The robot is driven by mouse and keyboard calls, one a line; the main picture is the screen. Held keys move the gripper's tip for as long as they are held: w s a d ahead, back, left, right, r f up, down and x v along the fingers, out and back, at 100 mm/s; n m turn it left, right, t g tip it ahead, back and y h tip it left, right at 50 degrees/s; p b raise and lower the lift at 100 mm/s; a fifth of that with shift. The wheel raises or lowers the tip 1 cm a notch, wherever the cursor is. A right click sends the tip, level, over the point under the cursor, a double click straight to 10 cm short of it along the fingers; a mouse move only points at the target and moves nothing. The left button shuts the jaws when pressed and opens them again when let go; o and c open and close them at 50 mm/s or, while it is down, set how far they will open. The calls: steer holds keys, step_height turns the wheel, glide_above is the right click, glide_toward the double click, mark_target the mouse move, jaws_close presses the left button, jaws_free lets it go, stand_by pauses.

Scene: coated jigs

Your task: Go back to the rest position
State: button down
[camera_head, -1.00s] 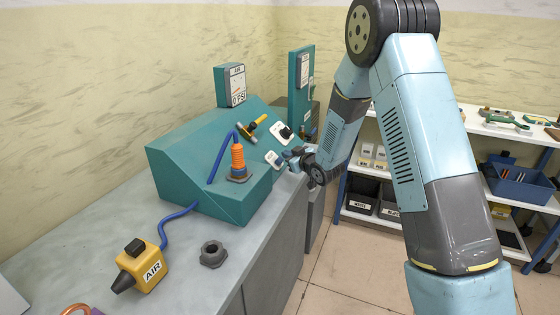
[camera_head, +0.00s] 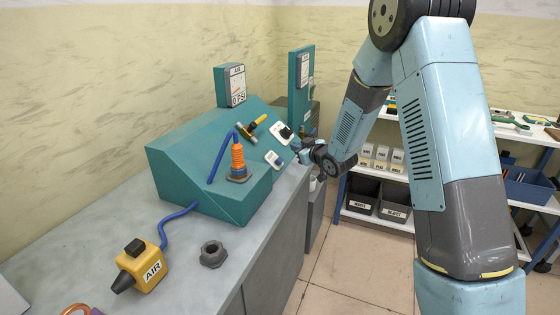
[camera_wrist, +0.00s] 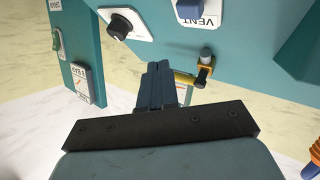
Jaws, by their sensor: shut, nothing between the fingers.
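My gripper (camera_head: 304,155) is at the right side of the teal control console (camera_head: 218,207), by its switches. It is small in the head view. In the wrist view my gripper (camera_wrist: 160,70) shows with its blue fingers together and nothing between them. Beyond the fingers are a black knob (camera_wrist: 121,25) on a white plate, a blue VENT button (camera_wrist: 190,10) and a valve with a yellow handle (camera_wrist: 205,70). I cannot tell the exact gap between the fingertips and the console.
A yellow AIR box (camera_head: 142,266) and a dark hex nut (camera_head: 213,254) lie on the grey bench (camera_head: 130,215). An orange coil fitting (camera_head: 238,160) stands on the console. Shelves with black bins (camera_head: 394,210) and a blue crate (camera_head: 527,190) are at the right. The floor (camera_head: 345,265) between is clear.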

steer(key=s+d+r+m+g+h, duration=0.1)
steer(key=s+d+r+m+h, duration=0.6)
steer(key=s+d+r, duration=0.8)
steer(key=s+d+r+m+g, duration=0.1)
steer(key=s+d+g, duration=0.1)
steer(key=s, duration=0.7)
steer(key=s+d+r+m+g+h, duration=0.1)
steer(key=s+d+r, duration=0.1)
steer(key=s, duration=0.8)
steer(key=s+d+r+m+g+h, duration=0.1)
steer(key=s+d+r+g, duration=0.1)
steer(key=s, duration=0.8)
steer(key=shift+d+r+g, duration=0.2)
steer(key=shift+d+g, duration=0.1)
steer(key=shift+d, duration=0.45)
